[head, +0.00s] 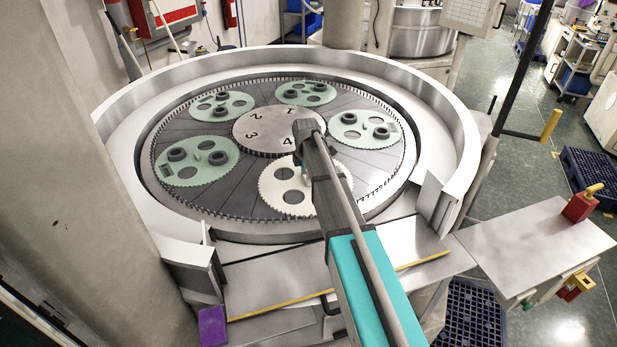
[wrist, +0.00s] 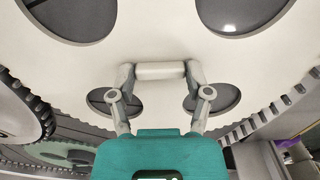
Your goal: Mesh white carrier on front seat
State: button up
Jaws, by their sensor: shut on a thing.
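The white carrier (head: 270,186), a toothed disc with round holes, is at the front of the lapping plate, between the numbered centre disc (head: 270,128) and the outer toothed ring (head: 240,216). My arm covers its right part in the head view. In the wrist view, the white carrier (wrist: 160,28) fills most of the picture. My gripper (wrist: 160,72) is shut on the carrier's white bar-shaped grip, one finger at each end. Dark teeth show close by its left and right sides. I cannot tell whether the carrier's teeth are engaged or how flat it sits.
Several green carriers (head: 222,106) with dark rings stand around the centre disc on the plate (head: 240,190). A raised metal rim (head: 450,110) surrounds the plate. A steel shelf (head: 550,245) with a red item stands at the right. A thick pillar is at the left.

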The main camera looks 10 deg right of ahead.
jog(key=o, duration=1.3)
jog(key=shift+o, duration=0.2)
jog(key=shift+r, duration=0.1)
notch_tip(320, 180, up, 12)
jog(key=p, duration=1.2)
jog(key=shift+s, duration=0.1)
